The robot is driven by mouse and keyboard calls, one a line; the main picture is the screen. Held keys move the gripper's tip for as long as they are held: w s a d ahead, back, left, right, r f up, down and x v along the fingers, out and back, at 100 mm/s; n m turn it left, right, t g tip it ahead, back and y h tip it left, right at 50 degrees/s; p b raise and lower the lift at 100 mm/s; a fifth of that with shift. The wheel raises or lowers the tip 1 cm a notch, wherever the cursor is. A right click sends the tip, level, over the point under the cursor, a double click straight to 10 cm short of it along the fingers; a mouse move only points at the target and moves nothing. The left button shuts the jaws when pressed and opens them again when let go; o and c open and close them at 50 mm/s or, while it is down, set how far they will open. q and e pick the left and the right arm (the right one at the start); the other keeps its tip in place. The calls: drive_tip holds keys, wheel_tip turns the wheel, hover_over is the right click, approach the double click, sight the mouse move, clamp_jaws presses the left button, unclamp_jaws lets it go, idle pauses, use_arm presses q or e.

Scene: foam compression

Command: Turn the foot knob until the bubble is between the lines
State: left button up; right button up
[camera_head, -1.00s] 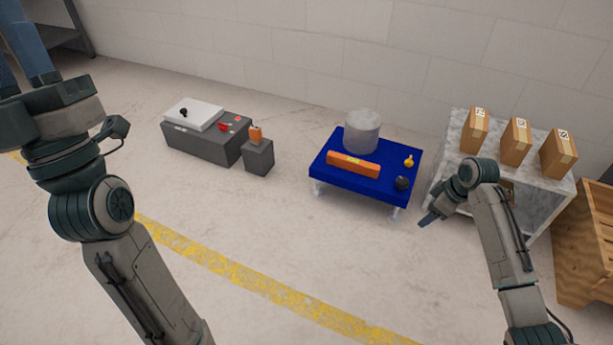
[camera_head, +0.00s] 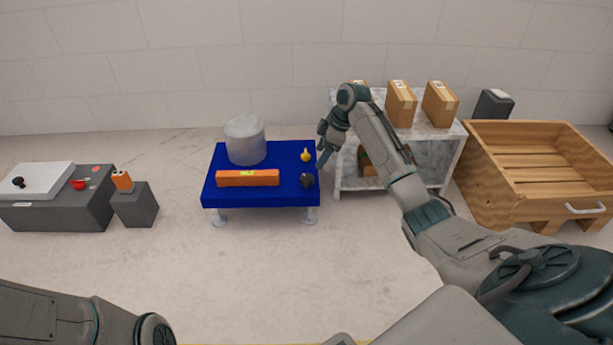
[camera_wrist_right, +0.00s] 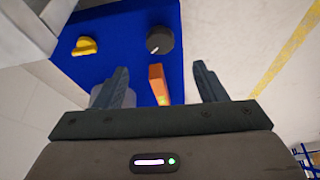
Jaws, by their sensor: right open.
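A black round knob (camera_head: 306,180) sits at the right front corner of a blue platform (camera_head: 220,200). It also shows in the right wrist view as a dark knob (camera_wrist_right: 160,40) with a light mark, beyond my fingertips. An orange level (camera_head: 248,178) with a yellow-green vial lies along the platform's front; its end (camera_wrist_right: 158,82) shows between my fingers in the wrist view. The bubble is too small to make out. My right gripper (camera_head: 324,155) is open and empty at the platform's right edge, apart from the knob. My left gripper is out of view.
A grey cylinder (camera_head: 245,140) and a yellow knob (camera_head: 306,156) stand on the platform. A marble-topped shelf (camera_head: 436,134) with boxes is to the right, then a wooden crate (camera_head: 540,180). Grey blocks (camera_head: 135,208) stand left. Floor in front is clear.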

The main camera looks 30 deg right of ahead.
sight(308, 177)
drive_tip(key=b+x, duration=0.6)
drive_tip(key=x, duration=0.4)
drive_tip(key=shift+s+d, duration=0.15)
drive_tip(key=shift+r, duration=0.1)
drive_tip(key=shift+c, duration=0.3)
